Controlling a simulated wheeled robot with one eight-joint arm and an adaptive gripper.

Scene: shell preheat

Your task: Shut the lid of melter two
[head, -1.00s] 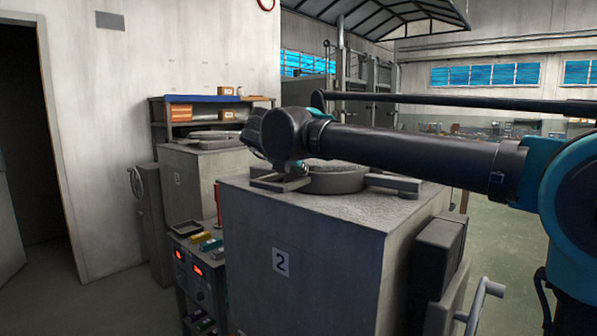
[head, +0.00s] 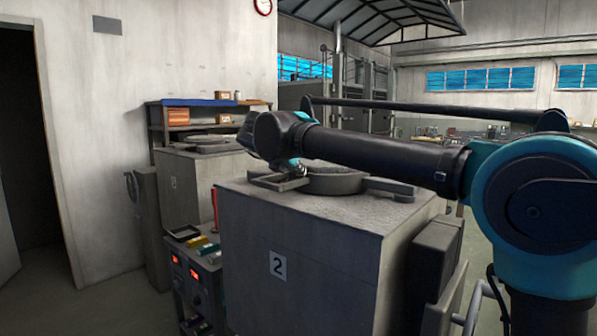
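Melter two (head: 310,265) is the grey box marked "2" in the middle of the head view. Its round grey lid (head: 338,184) lies about flat on top, with a bar at its right side and a flat frame-shaped handle (head: 268,184) at its left. My arm hides the lid's far part. My gripper (head: 299,170) points down at the lid's left side, close to the handle. I cannot tell whether it touches the handle. Its fingers are small and partly hidden, so whether they are open or shut does not show.
Another melter (head: 188,178) stands behind on the left, before a shelf (head: 205,127) with boxes. A low cart (head: 190,290) with red displays stands at melter two's left. A grey box (head: 432,260) projects from its right side. Open floor lies at far left.

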